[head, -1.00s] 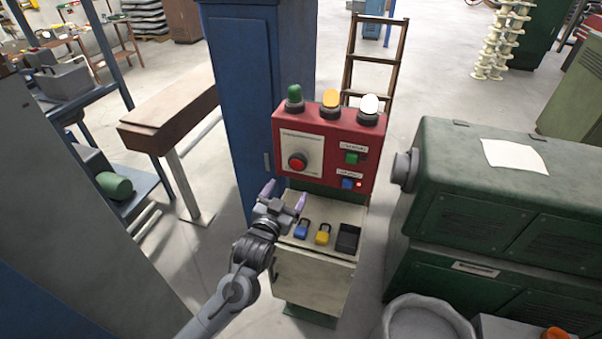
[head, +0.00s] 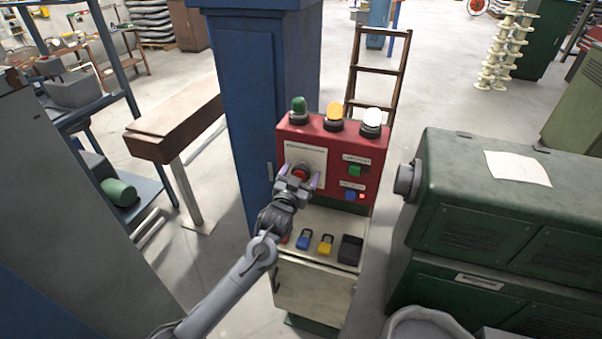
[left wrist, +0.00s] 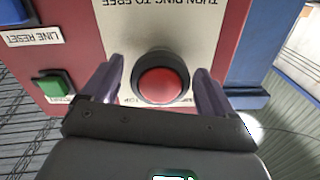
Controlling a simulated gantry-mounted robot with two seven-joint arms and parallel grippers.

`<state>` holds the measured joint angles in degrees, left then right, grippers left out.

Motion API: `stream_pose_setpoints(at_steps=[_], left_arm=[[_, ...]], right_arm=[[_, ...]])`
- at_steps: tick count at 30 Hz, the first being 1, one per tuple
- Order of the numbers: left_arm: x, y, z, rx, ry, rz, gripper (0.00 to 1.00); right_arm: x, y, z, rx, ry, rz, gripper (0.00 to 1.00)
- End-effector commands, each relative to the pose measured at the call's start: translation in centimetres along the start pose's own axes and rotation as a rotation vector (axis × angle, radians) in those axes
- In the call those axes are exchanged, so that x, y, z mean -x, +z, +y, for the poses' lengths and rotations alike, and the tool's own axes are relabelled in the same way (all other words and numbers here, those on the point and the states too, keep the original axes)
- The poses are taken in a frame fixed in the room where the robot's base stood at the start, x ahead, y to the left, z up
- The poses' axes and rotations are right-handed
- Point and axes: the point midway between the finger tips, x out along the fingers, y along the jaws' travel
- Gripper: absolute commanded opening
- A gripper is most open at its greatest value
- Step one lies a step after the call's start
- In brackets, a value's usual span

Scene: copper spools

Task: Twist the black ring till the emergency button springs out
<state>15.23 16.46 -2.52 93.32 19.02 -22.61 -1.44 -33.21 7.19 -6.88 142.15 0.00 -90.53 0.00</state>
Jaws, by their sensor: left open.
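The red emergency button (head: 301,170) is on the front of the red control box (head: 364,148), on a pale label plate. In the left wrist view the red button (left wrist: 160,84) sits inside its black ring (left wrist: 141,91), and upside-down lettering shows on the plate. In the left wrist view my left gripper's fingers (left wrist: 158,85) are open, one to each side of the ring, with a gap on both sides. Whether the fingertips reach the ring's depth is unclear. My right gripper is not in view.
A green button (head: 355,171) and a blue button (head: 350,196) are right of the plate. Green, orange and white lamps top the box. Padlocks and a black tray (head: 350,250) lie on the ledge below. A blue cabinet (head: 250,90) stands left, a green machine (head: 470,190) right.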

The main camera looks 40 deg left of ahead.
Motion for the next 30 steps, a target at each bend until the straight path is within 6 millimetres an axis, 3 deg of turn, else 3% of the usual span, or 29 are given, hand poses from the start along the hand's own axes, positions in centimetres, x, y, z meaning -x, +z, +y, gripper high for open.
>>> stream_pose_setpoints(at_steps=[9, 20, 30], left_arm=[[-0.21, 0.05, 0.02, -0.001, 0.001, -0.001, 0.87], [-0.19, 0.04, 0.02, 0.000, 0.001, -0.001, 0.33], [-0.20, -0.08, 0.00, -0.052, 0.001, -0.002, 0.32]], right_arm=[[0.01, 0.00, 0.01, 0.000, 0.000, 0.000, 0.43], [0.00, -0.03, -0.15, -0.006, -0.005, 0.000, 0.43], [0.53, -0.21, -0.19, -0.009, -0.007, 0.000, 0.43]])
